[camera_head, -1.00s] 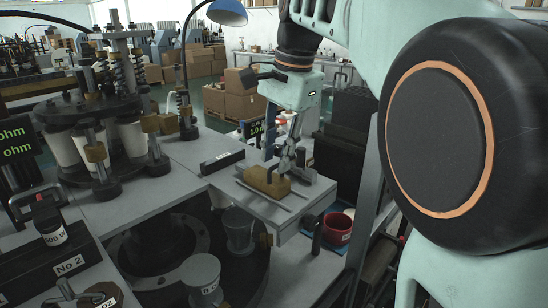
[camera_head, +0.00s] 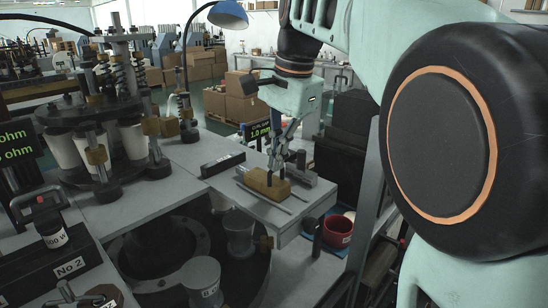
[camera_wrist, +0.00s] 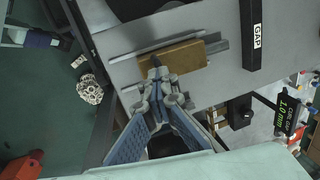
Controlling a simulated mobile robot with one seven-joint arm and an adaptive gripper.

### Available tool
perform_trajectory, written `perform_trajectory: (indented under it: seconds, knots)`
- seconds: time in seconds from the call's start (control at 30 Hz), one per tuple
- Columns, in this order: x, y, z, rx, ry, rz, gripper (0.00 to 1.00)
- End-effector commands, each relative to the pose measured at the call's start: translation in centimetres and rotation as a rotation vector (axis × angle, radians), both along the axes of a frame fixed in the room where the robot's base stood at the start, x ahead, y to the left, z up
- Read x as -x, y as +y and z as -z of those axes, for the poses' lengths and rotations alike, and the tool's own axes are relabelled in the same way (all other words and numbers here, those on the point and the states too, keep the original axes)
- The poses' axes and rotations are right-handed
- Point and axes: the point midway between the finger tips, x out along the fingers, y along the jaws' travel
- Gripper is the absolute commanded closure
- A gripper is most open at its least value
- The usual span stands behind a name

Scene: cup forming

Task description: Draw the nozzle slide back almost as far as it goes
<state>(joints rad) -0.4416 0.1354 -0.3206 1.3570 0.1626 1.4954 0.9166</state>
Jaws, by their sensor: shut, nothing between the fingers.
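The nozzle slide appears to be the brass-coloured block (camera_head: 262,183) on a grey rail at the worktop's corner. In the wrist view the block (camera_wrist: 184,57) lies along the rail, just beyond my fingertips. My gripper (camera_head: 277,166) reaches down over the right part of the block in the head view. In the wrist view my gripper (camera_wrist: 160,76) has its fingertips close together at the block's near left end. It is shut with nothing held. Dark upright parts show between fingers and block; I cannot tell whether the fingertips touch the block.
A long dark bar (camera_head: 222,164) marked GAP lies left of the slide. A small display (camera_head: 258,130) reading 1.0 mm stands behind. A red pot (camera_head: 338,230) sits below the worktop's right edge. The cup machine (camera_head: 105,130) stands at left.

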Motion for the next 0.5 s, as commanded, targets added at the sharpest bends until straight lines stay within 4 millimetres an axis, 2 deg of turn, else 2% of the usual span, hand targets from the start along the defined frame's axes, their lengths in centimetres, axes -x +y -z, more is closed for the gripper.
perform_trajectory:
  seconds: [0.13, 0.37, 0.5]
  knots:
    - [0.04, 0.01, 0.30, 0.002, 0.006, -0.001, 1.00]
    - [0.05, 0.02, 0.39, 0.002, 0.008, -0.001, 0.76]
    - [0.04, 0.01, 0.36, 0.003, 0.007, -0.001, 0.76]
